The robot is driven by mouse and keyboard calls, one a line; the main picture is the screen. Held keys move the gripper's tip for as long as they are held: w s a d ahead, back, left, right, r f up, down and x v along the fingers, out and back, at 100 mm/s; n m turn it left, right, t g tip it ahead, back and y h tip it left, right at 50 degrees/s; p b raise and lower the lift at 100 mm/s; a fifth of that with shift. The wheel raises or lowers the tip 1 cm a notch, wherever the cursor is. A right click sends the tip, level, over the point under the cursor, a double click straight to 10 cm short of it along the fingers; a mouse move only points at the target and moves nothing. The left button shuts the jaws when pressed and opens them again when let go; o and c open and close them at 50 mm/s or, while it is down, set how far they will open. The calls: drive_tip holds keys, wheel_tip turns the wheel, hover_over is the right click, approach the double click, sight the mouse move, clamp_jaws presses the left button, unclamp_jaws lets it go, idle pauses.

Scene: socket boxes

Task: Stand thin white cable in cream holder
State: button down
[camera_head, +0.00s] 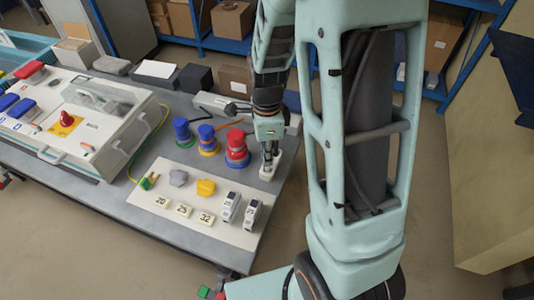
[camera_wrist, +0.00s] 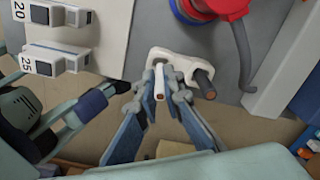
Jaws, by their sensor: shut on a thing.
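The thin white cable (camera_wrist: 160,80) is between the fingertips of my gripper (camera_wrist: 163,88) in the wrist view, its copper-coloured end toward the camera. My gripper is shut on it. The cream holder (camera_wrist: 184,59) lies on the table just beyond the fingertips. The cable lines up with the holder's left part; the fingers hide whether its lower end is inside. A thicker dark grey cable (camera_wrist: 206,83) stands in the holder's right part. In the head view, my gripper (camera_head: 268,152) is directly above the cream holder (camera_head: 268,170), near the table's right edge.
A pale board (camera_head: 185,220) with breakers (camera_head: 230,206) and number tags lies in front. A white socket box (camera_head: 75,115) is at the left. The table ends close to the holder.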

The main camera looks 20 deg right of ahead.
drive_tip(key=shift+f, duration=0.5)
drive_tip(key=shift+f+b, duration=0.1)
drive_tip(key=shift+b, duration=0.25)
drive_tip(key=shift+f+b, duration=0.75)
drive_tip(key=shift+f, duration=0.25)
drive_tip(key=c, duration=2)
unclamp_jaws()
drive_tip(key=shift+r, duration=0.15)
wheel_tip(320, 180, up, 12)
drive_tip(key=shift+f, duration=0.2)
wheel_tip(320, 180, up, 7)
drive_tip(key=p, duration=0.6)
drive_tip(key=shift+r, duration=0.2)
